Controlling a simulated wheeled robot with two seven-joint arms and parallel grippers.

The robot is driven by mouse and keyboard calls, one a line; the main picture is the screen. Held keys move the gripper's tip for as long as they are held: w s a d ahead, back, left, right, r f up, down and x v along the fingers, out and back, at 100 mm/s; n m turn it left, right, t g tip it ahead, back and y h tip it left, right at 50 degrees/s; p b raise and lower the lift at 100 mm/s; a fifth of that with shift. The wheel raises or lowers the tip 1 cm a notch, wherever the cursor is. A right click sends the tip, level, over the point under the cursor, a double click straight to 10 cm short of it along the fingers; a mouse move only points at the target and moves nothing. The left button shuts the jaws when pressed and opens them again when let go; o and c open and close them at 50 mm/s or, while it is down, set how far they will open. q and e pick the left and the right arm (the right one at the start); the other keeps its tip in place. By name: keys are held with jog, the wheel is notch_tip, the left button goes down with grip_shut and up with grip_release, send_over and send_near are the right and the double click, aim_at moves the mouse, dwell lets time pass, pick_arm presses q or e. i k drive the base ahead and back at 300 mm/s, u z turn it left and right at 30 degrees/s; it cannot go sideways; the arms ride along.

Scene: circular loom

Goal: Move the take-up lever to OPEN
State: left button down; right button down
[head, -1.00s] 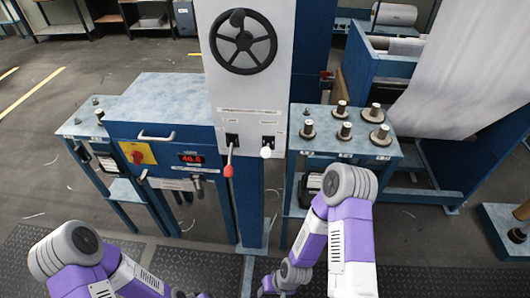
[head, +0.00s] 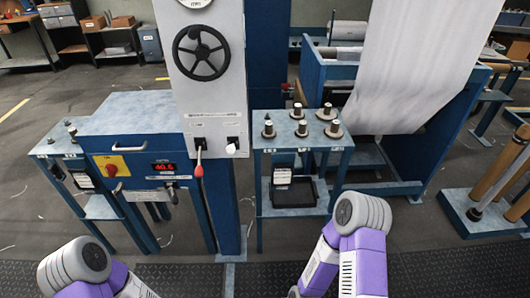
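Two levers come out of slots low on the white panel (head: 208,95). One has a red grip (head: 199,170) and hangs downward from the left slot. The other has a white knob (head: 231,148) and sits at the right slot. The labels above them are too small to read, so I cannot tell which is the take-up lever or where OPEN is. My two arms show at the bottom left and bottom right. Both grippers are outside the picture, and neither arm reaches the levers.
A black handwheel (head: 201,52) is above the levers. A blue cabinet (head: 130,112) with a red knob and a display stands to the left. A side table (head: 290,138) with several pegs and a black tray (head: 294,194) stands to the right. The floor before the panel is clear.

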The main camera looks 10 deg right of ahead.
aim_at(230, 149)
jog(key=z, duration=0.4)
jog(key=k, duration=0.9)
jog(key=u, duration=0.15)
jog(key=i, duration=0.45)
jog(key=u, duration=0.8)
jog(key=i, duration=1.1)
jog(key=z, duration=0.45)
